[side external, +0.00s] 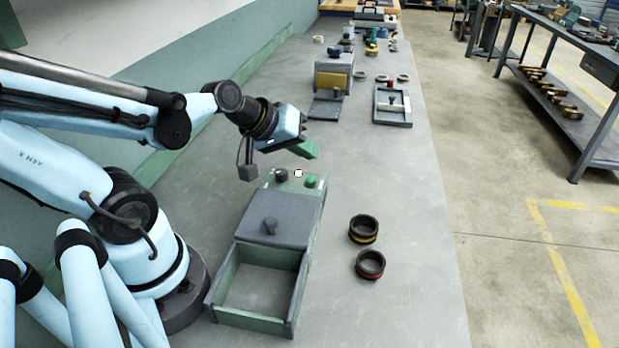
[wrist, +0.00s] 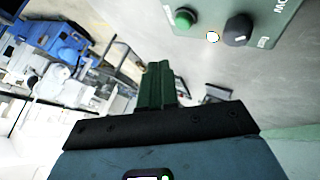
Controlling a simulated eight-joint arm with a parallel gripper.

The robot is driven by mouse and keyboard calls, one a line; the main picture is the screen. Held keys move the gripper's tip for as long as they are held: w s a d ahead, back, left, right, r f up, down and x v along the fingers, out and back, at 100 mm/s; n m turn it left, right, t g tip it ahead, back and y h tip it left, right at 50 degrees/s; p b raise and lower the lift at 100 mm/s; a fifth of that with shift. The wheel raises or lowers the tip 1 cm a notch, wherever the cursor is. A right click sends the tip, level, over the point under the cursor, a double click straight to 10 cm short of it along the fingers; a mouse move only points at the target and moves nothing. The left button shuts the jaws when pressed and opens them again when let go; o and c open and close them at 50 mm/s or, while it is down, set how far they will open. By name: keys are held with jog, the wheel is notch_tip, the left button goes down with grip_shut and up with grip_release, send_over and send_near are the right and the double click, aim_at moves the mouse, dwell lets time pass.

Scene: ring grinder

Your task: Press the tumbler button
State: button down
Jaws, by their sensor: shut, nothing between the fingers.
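The tumbler (side external: 272,215) is a green box with a grey lid and an open, empty front compartment. On its rear panel sit a black knob (side external: 281,175), a small white lit lamp (side external: 298,173) and a round green button (side external: 311,181). In the wrist view, the green button (wrist: 185,18), lamp (wrist: 213,36) and knob (wrist: 238,29) show at the top. My gripper (side external: 314,153) has green fingers, shut and empty, held above and behind the panel, apart from the button. The fingers (wrist: 155,75) also show in the wrist view, below the button.
Two dark rings, one with a yellow band (side external: 363,229) and one with a red band (side external: 370,264), lie right of the tumbler. Farther back stand a grey-and-yellow machine (side external: 334,75) and a grey tray fixture (side external: 392,106). The bench between is mostly clear.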

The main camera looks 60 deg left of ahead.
jog(key=shift+r, duration=0.95)
dwell(0.3)
